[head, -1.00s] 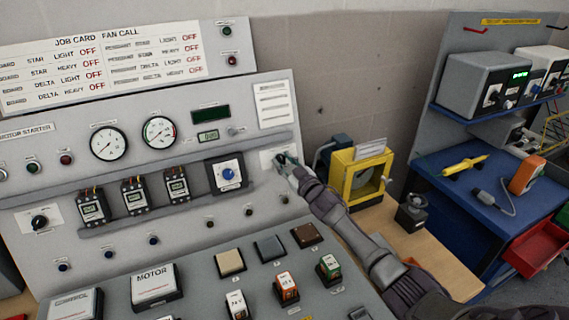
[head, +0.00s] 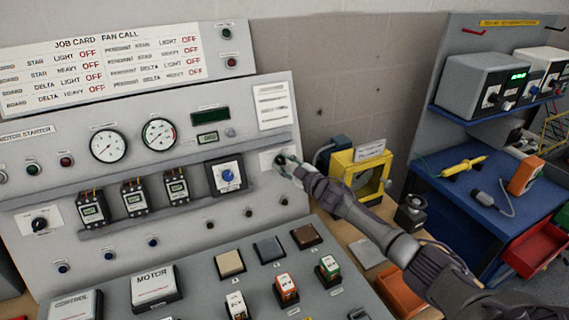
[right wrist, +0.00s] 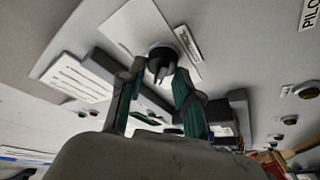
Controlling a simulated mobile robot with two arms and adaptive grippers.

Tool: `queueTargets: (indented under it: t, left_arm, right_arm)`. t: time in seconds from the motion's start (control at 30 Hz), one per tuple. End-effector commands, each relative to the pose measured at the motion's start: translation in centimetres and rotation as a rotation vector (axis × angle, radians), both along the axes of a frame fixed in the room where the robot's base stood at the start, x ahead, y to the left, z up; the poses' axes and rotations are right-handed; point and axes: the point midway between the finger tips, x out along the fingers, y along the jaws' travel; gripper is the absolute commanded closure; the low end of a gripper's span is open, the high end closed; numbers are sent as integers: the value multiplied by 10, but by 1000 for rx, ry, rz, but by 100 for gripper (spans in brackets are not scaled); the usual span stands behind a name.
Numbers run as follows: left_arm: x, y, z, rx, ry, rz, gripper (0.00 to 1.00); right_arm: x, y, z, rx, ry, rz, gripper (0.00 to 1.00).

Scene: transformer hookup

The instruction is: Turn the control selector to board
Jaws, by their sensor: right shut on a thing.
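The control selector is a black rotary knob (right wrist: 161,60) on a pale plate (head: 268,160) at the right end of the grey panel. In the head view my right gripper (head: 281,162) is at this plate and mostly hides the knob. In the right wrist view the green-padded fingers (right wrist: 158,78) stand on either side of the knob, shut on it. A small label (right wrist: 187,45) beside the knob is too small to read surely, so its setting cannot be told. My left gripper is not in view.
A yellow-framed unit (head: 359,172) stands on the wooden bench right of the panel. A blue bench (head: 470,190) with tools is further right.

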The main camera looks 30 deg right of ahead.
Motion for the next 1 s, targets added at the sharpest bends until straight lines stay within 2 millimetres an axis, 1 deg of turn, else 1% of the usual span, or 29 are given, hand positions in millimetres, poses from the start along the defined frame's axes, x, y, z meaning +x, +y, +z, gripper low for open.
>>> queueTargets:
  t: [0.03,0.2,0.23,0.3,0.37,0.67,0.77,0.87,0.97,1.0]
  left_arm:
    - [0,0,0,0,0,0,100]
    - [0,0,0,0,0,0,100]
    - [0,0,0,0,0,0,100]
    - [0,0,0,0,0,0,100]
    - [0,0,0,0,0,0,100]
    - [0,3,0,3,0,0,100]
    - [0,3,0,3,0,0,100]
    - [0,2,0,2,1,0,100]
    - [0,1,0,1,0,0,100]
    - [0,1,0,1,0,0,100]
  right_arm:
    - [1,0,4,-1,-6,-1,100]
    - [1,0,4,1,-7,-1,100]
    - [1,0,4,1,-7,-1,62]
    - [1,0,4,0,-6,-1,50]
    - [1,0,3,0,-5,-1,41]
    - [0,0,1,0,-2,-1,41]
    - [-5,-2,0,-1,-1,-2,41]
    - [-17,-5,-1,-1,0,-1,41]
    - [-35,-8,-1,-2,0,1,41]
    - [-44,-11,-2,-1,2,0,41]
